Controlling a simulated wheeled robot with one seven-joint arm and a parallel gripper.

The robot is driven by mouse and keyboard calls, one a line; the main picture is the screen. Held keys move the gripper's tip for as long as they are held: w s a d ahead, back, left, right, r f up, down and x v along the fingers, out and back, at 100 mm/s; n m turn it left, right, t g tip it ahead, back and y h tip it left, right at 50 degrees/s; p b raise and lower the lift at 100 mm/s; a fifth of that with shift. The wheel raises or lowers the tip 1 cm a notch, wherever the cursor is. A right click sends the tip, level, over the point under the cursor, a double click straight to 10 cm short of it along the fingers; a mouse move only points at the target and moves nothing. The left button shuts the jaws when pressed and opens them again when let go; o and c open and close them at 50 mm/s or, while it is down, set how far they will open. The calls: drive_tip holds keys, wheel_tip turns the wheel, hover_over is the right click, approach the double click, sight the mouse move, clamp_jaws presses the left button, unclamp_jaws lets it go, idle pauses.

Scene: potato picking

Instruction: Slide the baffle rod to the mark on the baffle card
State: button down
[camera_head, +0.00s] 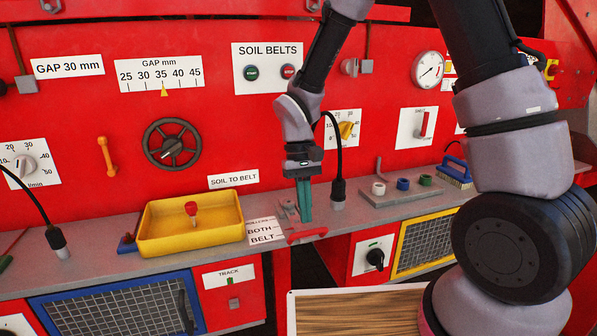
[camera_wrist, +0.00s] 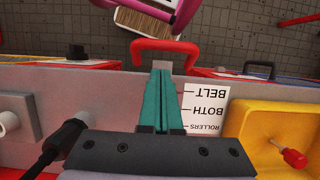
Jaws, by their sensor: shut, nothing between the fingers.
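The white baffle card (camera_head: 265,231) lies on the grey ledge with the words ROLLERS, BOTH and BELT; it also shows in the wrist view (camera_wrist: 206,108). The baffle rod has a red looped handle (camera_head: 306,236) at the ledge's front edge, beyond the BELT end of the card in the wrist view (camera_wrist: 166,46). A short grey piece shows inside the loop. My gripper (camera_head: 305,220) points down beside the card, its teal fingers shut and empty. In the wrist view its fingertips (camera_wrist: 162,72) are close behind the handle; I cannot tell whether they touch. The fingers hide the rod's rear part.
A sign (camera_head: 233,179) on the red panel reads SOIL TO BELT. A yellow tray (camera_head: 190,240) with a red-knobbed tool stands left of the card. A black cable plug (camera_head: 338,192) stands close right of my gripper. A wooden-topped surface (camera_head: 355,312) lies below in front.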

drive_tip(key=shift+w+a+r, duration=0.15)
drive_tip(key=shift+w+r, duration=0.1)
drive_tip(key=shift+w, duration=0.3)
drive_tip(key=shift+w+a+r, duration=0.1)
drive_tip(key=shift+w+r, duration=0.1)
drive_tip(key=shift+w, duration=0.3)
drive_tip(key=w+d+r+m+t+y, duration=0.1)
drive_tip(key=d+r, duration=0.1)
drive_tip(key=r, duration=0.5)
drive_tip(key=w+d+r+t, duration=0.1)
drive_tip(key=w+d+r, duration=0.1)
drive_tip(key=r, duration=0.5)
drive_tip(key=s+d+r+m+t+y, duration=0.1)
drive_tip(key=s+d+r+m+t, duration=0.5)
drive_tip(key=d+r, duration=0.8)
drive_tip(key=s+d+t, duration=0.2)
drive_tip(key=s, duration=0.1)
drive_tip(key=shift+s+d+y, duration=0.2)
drive_tip(key=shift+s+y, duration=0.15)
drive_tip(key=shift+y, duration=0.05)
